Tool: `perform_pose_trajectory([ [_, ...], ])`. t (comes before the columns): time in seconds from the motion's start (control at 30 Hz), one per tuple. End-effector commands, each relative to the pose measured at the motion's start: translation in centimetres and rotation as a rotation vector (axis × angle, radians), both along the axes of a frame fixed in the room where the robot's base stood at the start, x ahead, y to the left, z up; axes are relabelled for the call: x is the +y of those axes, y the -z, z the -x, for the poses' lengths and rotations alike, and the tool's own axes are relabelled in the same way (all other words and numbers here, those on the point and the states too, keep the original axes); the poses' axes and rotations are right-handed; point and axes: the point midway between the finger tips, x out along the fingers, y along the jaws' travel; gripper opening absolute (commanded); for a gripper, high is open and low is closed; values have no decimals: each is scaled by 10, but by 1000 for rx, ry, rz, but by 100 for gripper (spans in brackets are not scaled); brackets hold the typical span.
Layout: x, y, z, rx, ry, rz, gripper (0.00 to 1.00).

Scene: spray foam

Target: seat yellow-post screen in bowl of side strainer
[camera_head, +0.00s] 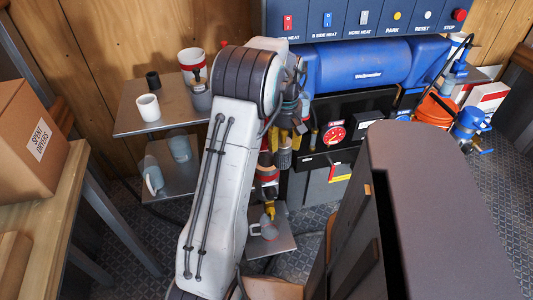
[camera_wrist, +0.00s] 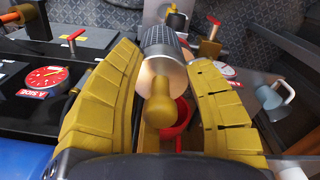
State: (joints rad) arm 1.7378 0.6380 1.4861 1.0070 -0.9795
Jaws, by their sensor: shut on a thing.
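My gripper (camera_wrist: 165,58) is shut on the yellow-post screen (camera_wrist: 163,44), a grey perforated cylinder. Its rounded yellow post (camera_wrist: 159,103) points toward the wrist camera, between my two yellow fingers. In the head view my gripper (camera_head: 291,128) is partly hidden behind my arm, in front of the dark panel. A column of fittings with red and yellow parts (camera_head: 268,178) stands below it; it may be the side strainer, but its bowl cannot be made out. A red ring (camera_wrist: 180,117) shows under the screen in the wrist view, partly hidden by the post and fingers.
A grey jug (camera_head: 265,231) sits on a low plate (camera_head: 285,246). Cups stand on the left shelf (camera_head: 130,122). A red gauge (camera_head: 335,135) is on the panel right of my gripper. A cardboard box (camera_head: 30,140) is at left. A blue-and-orange pump (camera_head: 468,126) is at right.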

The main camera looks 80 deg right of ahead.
Motion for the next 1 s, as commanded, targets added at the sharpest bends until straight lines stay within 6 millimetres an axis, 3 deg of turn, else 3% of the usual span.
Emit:
perform_pose_trajectory([
  [0.2, -26, 25, -32, -1, -3, 1, 16],
  [0.4, -40, 38, -49, -1, -1, 1, 16],
  [0.73, -44, 47, -55, -1, 0, 0, 16],
  [1.0, -44, 77, -55, -1, 0, -1, 16],
])
